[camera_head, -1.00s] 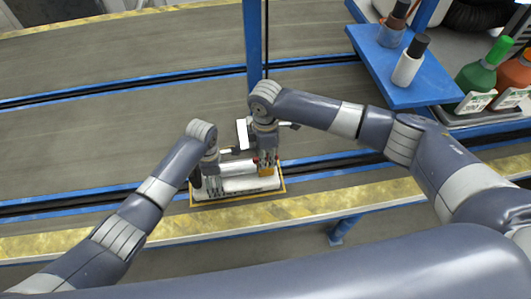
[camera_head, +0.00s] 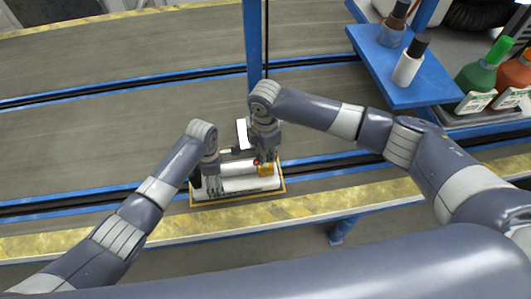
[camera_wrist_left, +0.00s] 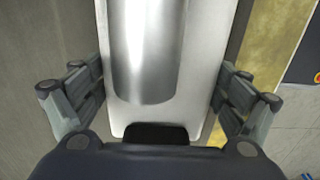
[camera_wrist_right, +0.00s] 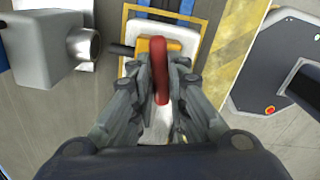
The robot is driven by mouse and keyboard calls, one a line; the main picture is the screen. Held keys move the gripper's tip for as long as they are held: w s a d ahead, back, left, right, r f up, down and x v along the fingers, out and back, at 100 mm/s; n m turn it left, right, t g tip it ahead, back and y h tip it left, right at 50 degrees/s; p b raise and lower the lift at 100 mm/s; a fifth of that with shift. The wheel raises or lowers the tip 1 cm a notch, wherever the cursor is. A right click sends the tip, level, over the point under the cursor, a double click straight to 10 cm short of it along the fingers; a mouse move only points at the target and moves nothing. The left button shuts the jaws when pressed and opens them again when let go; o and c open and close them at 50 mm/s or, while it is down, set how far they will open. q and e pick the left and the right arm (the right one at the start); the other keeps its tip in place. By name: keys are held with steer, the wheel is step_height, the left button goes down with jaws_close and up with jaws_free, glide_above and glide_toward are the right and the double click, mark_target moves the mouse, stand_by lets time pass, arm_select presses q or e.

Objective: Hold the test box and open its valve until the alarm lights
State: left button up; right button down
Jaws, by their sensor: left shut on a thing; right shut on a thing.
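The test box (camera_head: 238,185), a pale box with a silvery cylinder on top, lies inside a yellow outline at the near side of the belt. My left gripper (camera_head: 212,182) is shut on its left end; in the left wrist view its fingers lie along both sides of the box (camera_wrist_left: 190,60). The valve's red handle (camera_wrist_right: 160,70) sits on an orange-yellow block (camera_wrist_right: 143,46) at the right end. My right gripper (camera_wrist_right: 160,85) is shut on this handle from both sides. In the head view my right gripper (camera_head: 265,155) partly covers the valve. I cannot see a lit alarm.
A grey housing with a round metal nozzle (camera_wrist_right: 40,45) stands close beside the valve. A blue post (camera_head: 252,45) rises behind my right gripper. A blue shelf with bottles (camera_head: 400,90) is at the right. The belt (camera_head: 90,130) at left is clear.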

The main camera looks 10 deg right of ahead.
steer(key=n, duration=0.6)
steer(key=shift+n, duration=0.3)
steer(key=n, duration=0.6)
stand_by(0.4)
steer(key=c, duration=1.6)
jaws_free()
steer(key=shift+o, duration=0.2)
step_height(320, 180, up, 12)
